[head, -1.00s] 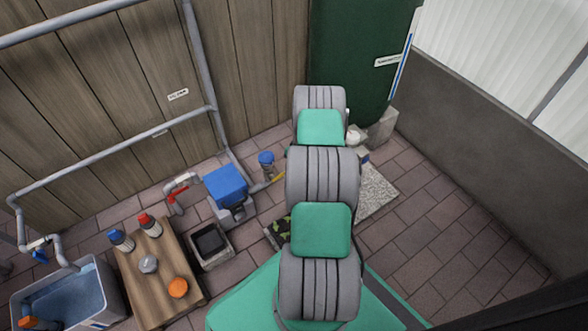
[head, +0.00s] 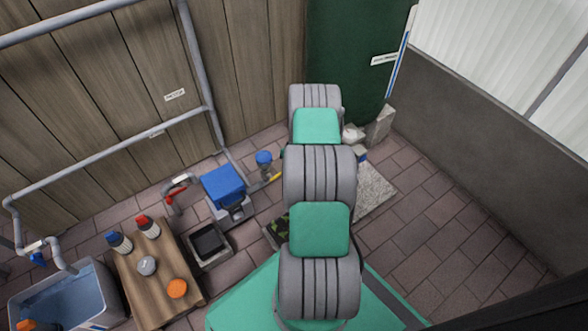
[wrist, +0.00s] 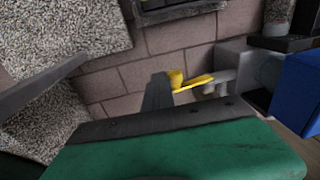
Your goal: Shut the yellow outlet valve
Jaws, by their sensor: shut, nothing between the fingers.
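The yellow valve handle (wrist: 194,82) is in the middle of the wrist view, on a grey pipe beside the blue-topped pump. It lies slanted, rising slightly to the right. In the head view a small yellow part (head: 275,177) shows just left of my arm. My gripper (wrist: 158,88) is shut and empty. Its dark fingers stand up from my green hand, close against the left end of the yellow handle. I cannot tell whether they touch it. In the head view my gripper is hidden behind my arm.
The blue-topped pump (head: 224,187) stands left of the valve. A speckled slab (wrist: 60,35) lies on the paving. The green tank (head: 355,60) stands behind my arm. A wooden bench (head: 158,270) with bottles and a water tub (head: 70,298) are at left. Paving at right is clear.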

